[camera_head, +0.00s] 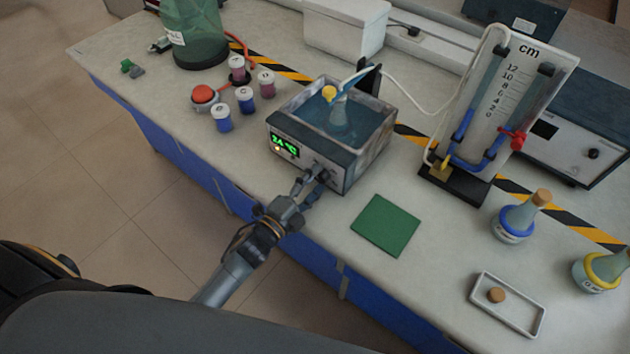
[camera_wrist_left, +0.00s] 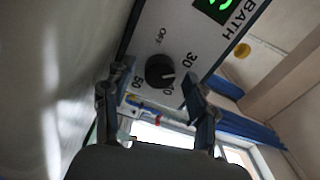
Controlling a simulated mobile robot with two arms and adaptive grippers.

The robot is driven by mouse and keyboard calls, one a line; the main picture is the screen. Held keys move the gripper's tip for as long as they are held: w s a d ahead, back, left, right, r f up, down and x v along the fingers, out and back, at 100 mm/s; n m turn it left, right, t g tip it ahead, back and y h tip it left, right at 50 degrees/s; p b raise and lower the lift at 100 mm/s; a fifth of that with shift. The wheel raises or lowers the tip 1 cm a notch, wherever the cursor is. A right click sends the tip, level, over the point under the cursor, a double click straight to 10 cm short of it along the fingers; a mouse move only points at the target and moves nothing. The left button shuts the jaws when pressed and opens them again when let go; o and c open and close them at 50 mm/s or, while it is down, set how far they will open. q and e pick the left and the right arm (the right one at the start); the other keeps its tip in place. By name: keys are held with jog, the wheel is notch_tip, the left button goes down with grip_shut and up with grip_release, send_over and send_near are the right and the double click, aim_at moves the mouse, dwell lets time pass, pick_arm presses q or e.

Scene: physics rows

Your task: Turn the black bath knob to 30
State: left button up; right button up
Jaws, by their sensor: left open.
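The water bath (camera_head: 362,158) is a grey box with a green display (camera_head: 285,144) on its front panel. The black bath knob (camera_wrist_left: 160,71) shows in the left wrist view, with OFF, 30 and other numbers around it. A pale mark on the knob seems to point right, a little below the 30. My left gripper (camera_head: 318,183) is at the right part of the bath's front panel and hides the knob in the head view. In the left wrist view its open fingers (camera_wrist_left: 150,101) stand apart, one to each side of the knob, with nothing between them. My right gripper is not in view.
A flask (camera_head: 340,115) stands in the bath. A green mat (camera_head: 386,225) lies right of it. Several small jars (camera_head: 245,99) and a red button (camera_head: 204,94) stand left. A manometer board (camera_head: 499,95), stoppered flasks (camera_head: 516,219) and a white tray (camera_head: 508,305) stand right.

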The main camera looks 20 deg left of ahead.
pick_arm(q)
jog(key=v, duration=1.1)
jog(key=shift+s, duration=0.35)
jog(key=shift+a, duration=0.1)
